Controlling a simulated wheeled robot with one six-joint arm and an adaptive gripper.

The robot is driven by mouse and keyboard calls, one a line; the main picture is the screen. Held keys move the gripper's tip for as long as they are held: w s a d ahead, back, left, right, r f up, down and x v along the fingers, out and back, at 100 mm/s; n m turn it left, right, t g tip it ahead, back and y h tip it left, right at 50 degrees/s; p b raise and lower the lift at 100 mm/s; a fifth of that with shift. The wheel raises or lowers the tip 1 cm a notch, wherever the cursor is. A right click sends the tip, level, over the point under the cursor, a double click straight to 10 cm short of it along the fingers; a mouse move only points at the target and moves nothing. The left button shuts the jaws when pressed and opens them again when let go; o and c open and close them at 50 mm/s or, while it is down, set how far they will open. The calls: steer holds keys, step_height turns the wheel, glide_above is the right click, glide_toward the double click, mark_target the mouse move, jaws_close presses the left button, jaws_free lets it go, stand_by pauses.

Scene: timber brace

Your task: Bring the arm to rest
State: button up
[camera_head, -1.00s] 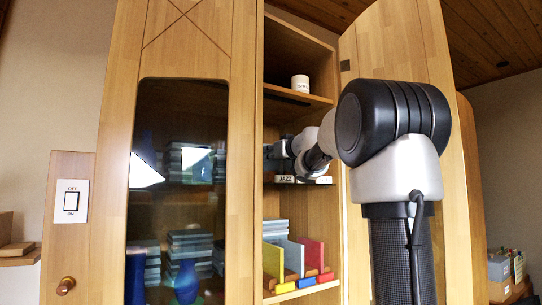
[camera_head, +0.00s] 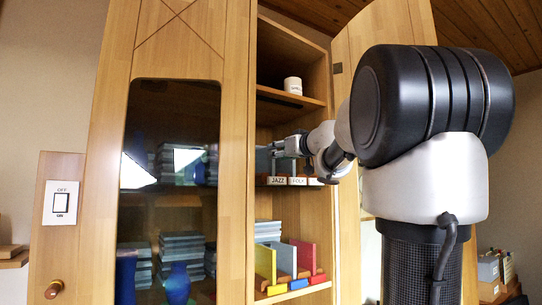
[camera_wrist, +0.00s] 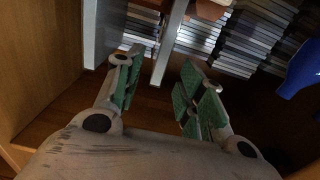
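My arm reaches from the right of the head view into the open cabinet (camera_head: 240,200). My gripper (camera_head: 272,150) is at the middle shelf, just above the labels "JAZZ" (camera_head: 277,181) and "FOLK" (camera_head: 298,181). In the wrist view my gripper (camera_wrist: 158,88) is open, with its two green-padded fingers apart. A thin grey upright piece (camera_wrist: 171,40) stands beyond and partly between the fingertips; I cannot tell whether it touches them.
A wider grey panel (camera_wrist: 102,35) stands left of the fingers. Stacked cases (camera_wrist: 240,40) and a blue vase (camera_wrist: 302,70) are to the right. A white cup (camera_head: 293,85) stands on the upper shelf; coloured upright pieces (camera_head: 305,255) stand below. The cabinet door (camera_head: 345,60) is open.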

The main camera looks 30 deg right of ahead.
steer(key=shift+s, duration=0.85)
